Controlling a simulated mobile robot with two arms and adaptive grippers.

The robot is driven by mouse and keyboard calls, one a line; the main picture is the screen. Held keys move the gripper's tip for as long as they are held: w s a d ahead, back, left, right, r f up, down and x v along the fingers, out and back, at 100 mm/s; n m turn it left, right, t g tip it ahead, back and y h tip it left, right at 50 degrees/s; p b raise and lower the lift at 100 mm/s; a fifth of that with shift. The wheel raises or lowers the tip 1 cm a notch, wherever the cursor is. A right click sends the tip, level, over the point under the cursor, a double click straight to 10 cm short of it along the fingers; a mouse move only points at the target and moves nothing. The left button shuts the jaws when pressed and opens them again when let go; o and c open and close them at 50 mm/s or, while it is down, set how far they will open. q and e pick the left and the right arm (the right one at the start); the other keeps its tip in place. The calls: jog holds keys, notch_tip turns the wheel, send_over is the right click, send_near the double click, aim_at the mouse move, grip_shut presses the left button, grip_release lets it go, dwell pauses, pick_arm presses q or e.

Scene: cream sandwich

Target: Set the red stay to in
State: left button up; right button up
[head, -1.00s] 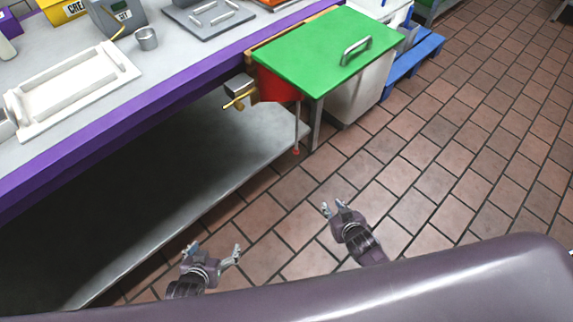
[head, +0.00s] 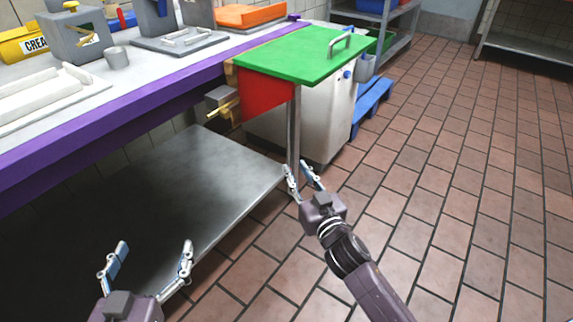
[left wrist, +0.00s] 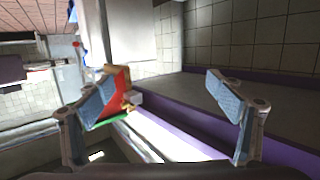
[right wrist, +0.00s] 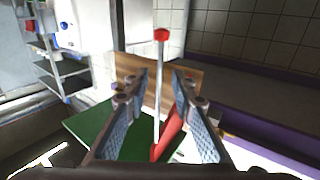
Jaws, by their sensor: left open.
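The red stay (head: 266,93) shows as a red panel under the raised green flap (head: 290,50), standing out from the counter's end. In the right wrist view the red panel (right wrist: 172,124) is seen nearly edge-on, beside a thin metal rod with a red knob (right wrist: 161,35). My right gripper (head: 299,172) is open and low in front of the flap; the rod lines up between its fingers in the right wrist view, but contact cannot be told. My left gripper (head: 153,247) is open and empty, further left and nearer. The red panel also shows in the left wrist view (left wrist: 118,86).
A brass-handled fitting (head: 222,104) sits under the counter edge left of the red panel. The purple-edged counter (head: 150,100) and lower metal shelf (head: 190,165) lie left. A white bin (head: 325,115) stands under the flap. Tiled floor at right is free.

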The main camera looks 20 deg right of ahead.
aim_at(288, 158)
jog(key=w, duration=0.3)
jog(key=w+b, duration=0.1)
jog(key=w, duration=0.2)
jog(key=shift+a+f, duration=0.1)
jog(key=shift+a, duration=0.1)
jog(key=shift+w, duration=0.3)
pick_arm(q)
notch_tip(288, 158, up, 7)
jog(key=d+t+h, duration=0.1)
jog(key=t, duration=0.2)
jog(key=shift+w+r+t, duration=0.2)
jog(key=shift+w+t, duration=0.1)
jog(key=shift+w, duration=0.05)
jog(key=shift+d, duration=0.1)
pick_arm(e)
grip_shut()
